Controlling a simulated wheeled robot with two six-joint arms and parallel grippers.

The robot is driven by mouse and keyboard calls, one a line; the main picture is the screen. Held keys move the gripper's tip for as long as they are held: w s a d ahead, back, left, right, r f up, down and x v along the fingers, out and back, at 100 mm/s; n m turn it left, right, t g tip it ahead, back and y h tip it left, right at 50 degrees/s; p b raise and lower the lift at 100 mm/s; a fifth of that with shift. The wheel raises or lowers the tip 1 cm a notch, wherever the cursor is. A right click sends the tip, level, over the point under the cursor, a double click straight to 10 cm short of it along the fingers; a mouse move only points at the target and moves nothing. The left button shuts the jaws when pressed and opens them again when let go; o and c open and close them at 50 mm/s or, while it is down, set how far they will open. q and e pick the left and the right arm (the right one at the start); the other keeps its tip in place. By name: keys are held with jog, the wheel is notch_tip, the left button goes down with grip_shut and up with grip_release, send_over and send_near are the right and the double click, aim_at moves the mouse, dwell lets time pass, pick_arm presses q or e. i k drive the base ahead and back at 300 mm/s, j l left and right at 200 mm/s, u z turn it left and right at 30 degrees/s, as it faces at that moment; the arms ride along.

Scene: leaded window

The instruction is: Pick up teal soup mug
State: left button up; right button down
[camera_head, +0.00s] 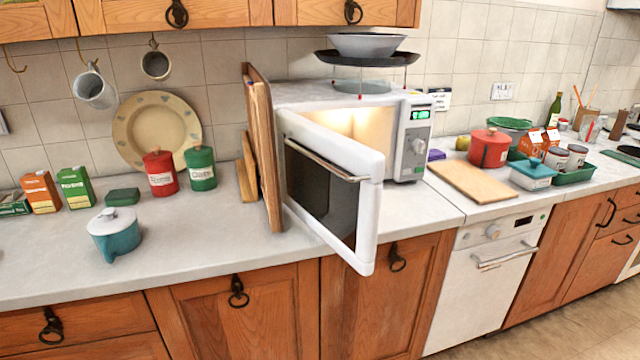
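The teal soup mug (119,239) stands upright on the light grey counter at the left. It has a white lid (111,219) with a small knob on top, and a teal stub, perhaps its handle, points toward the front. Nothing touches it. Neither of my grippers shows in the head view.
A white microwave (408,140) stands mid-counter; its open door (325,190) juts past the front edge. Upright boards (262,150) lean left of it. Behind the mug are a dark green box (122,196), a red canister (160,174) and a green canister (201,168). Counter before the mug is clear.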

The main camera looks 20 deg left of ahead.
aim_at(113, 245)
jog(key=u, duration=1.7)
jog(key=i+j, duration=0.4)
